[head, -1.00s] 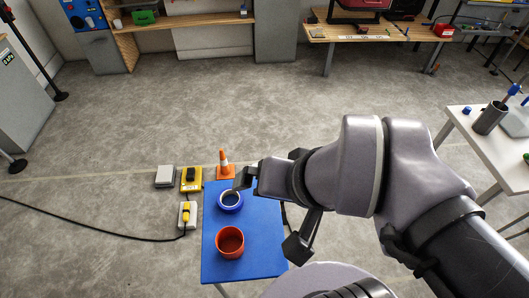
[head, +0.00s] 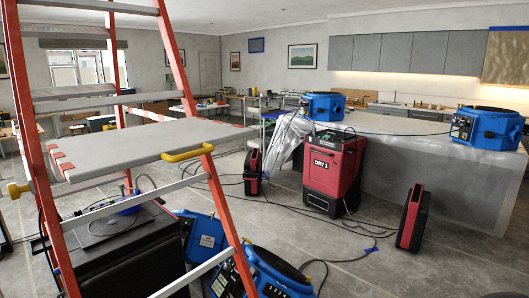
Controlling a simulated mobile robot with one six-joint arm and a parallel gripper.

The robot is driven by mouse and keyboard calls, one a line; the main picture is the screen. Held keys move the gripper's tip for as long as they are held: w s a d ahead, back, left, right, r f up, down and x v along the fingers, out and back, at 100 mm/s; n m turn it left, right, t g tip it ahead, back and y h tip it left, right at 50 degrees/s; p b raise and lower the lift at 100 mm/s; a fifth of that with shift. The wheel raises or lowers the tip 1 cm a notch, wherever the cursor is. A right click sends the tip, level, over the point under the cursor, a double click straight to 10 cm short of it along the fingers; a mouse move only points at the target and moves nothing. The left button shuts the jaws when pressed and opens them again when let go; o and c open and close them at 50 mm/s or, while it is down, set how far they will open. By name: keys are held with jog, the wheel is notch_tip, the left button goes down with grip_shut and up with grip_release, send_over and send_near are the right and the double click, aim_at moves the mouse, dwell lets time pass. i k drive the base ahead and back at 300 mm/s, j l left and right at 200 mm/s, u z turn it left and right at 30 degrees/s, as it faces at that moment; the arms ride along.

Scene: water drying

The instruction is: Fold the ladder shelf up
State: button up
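An orange stepladder (head: 40,200) with grey rungs stands close by at the left in the head view. Its grey ladder shelf (head: 150,148) is folded down and lies about level between the ladder's rails. Red-orange stripes mark the shelf's left end and far right corner. Nothing is seen lying on the shelf. My gripper is not in view.
A black case (head: 130,250) and blue air movers (head: 205,238) stand on the floor behind and beside the ladder. A red dehumidifier (head: 333,175) stands before a plastic-draped counter (head: 430,160). Cables cross the floor. Bare floor (head: 350,265) shows at the lower right.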

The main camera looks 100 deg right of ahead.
aim_at(80, 159)
jog(key=j+z, duration=0.1)
jog(key=z, duration=2.45)
jog(key=l, duration=0.1)
